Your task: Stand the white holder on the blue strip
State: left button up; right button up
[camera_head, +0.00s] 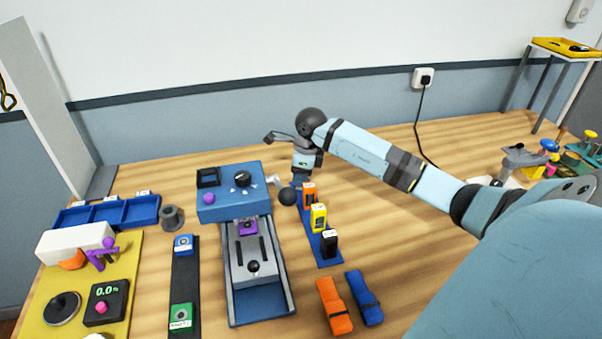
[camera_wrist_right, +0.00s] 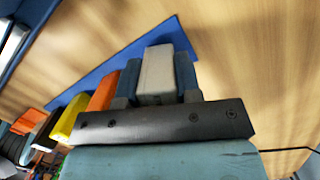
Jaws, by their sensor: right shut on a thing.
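The white holder (camera_wrist_right: 157,72) is between the blue fingers of my right gripper (camera_wrist_right: 157,85) in the right wrist view, and the gripper is shut on it. In the head view my right gripper (camera_head: 302,168) is at the far end of the blue strip (camera_head: 329,262), pointing down. The holder is hidden there by the gripper. The strip also shows behind the holder in the right wrist view (camera_wrist_right: 178,34). I cannot tell whether the holder touches the strip. My left gripper is not in view.
Orange (camera_head: 309,193), yellow (camera_head: 319,217) and black (camera_head: 329,243) holders stand in a row on the strip. A blue machine (camera_head: 230,205) with a black-knobbed lever (camera_head: 288,197) is close on the left.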

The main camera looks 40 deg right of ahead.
jog(key=o, duration=1)
jog(key=shift+f, duration=0.15)
jog(key=r, duration=0.4)
jog(key=s+r, duration=0.1)
jog(key=r, duration=0.3)
jog(key=d+r, duration=0.1)
jog(key=r, duration=0.3)
jog(key=shift+s+d+r, duration=0.1)
jog(key=shift+s+r, duration=0.05)
jog(key=shift+s, duration=0.05)
